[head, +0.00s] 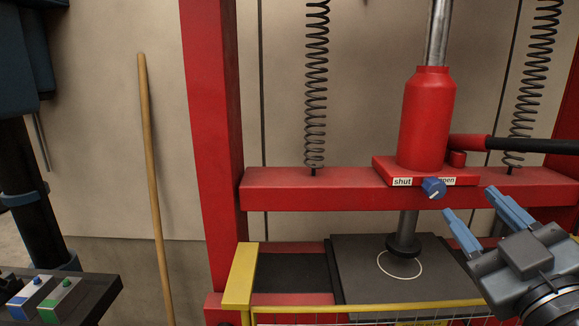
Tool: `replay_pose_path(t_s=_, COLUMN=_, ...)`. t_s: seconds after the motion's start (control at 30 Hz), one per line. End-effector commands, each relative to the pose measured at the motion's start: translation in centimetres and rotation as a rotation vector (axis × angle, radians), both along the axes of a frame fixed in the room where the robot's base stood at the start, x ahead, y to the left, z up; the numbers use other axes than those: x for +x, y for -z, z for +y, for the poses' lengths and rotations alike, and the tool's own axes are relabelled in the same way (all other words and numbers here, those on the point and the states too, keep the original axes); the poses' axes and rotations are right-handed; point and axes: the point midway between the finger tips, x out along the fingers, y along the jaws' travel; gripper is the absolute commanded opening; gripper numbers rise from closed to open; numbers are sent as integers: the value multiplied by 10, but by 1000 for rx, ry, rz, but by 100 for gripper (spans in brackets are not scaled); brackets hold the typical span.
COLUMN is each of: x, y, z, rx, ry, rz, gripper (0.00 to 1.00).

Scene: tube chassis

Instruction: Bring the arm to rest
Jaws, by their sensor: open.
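My gripper (484,216) comes in from the lower right of the head view. Its two blue fingers are apart, with nothing between them. They point up and left, toward a blue knob (433,188) with a white mark. The knob sits on the front of the red jack base (390,170), between labels reading "shut" and, partly covered, "open". In the picture there is a gap between the fingertips and the knob.
A red press frame (212,130) holds the red bottle jack (427,115), whose black-ended lever (530,146) sticks out right. Below are a dark plate (350,280) with a white ring and a yellow guard rail (350,308). A wooden pole (152,190) leans at the left.

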Motion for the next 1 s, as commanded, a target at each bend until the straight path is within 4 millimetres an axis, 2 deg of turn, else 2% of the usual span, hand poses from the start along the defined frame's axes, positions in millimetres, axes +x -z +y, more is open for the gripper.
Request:
replay_pose_path(t_s=0.03, x=-10, y=21, z=4, rx=48, ry=2, rz=30, gripper=51)
replay_pose_path(t_s=0.2, x=-47, y=77, z=11, rx=197, ry=23, rz=102, gripper=51)
replay_pose_path(t_s=0.37, x=-90, y=124, z=17, rx=311, ry=45, rz=171, gripper=51)
replay_pose_path(t_s=0.5, x=-133, y=158, z=22, rx=392, ry=64, rz=231, gripper=51)
replay_pose_path(t_s=0.7, x=-201, y=196, z=26, rx=481, ry=83, rz=316, gripper=51)
replay_pose_path(t_s=0.9, x=-271, y=216, z=26, rx=540, ry=90, rz=398, gripper=51)
replay_pose_path(t_s=1.0, x=-304, y=220, z=24, rx=562, ry=86, rz=437, gripper=51)
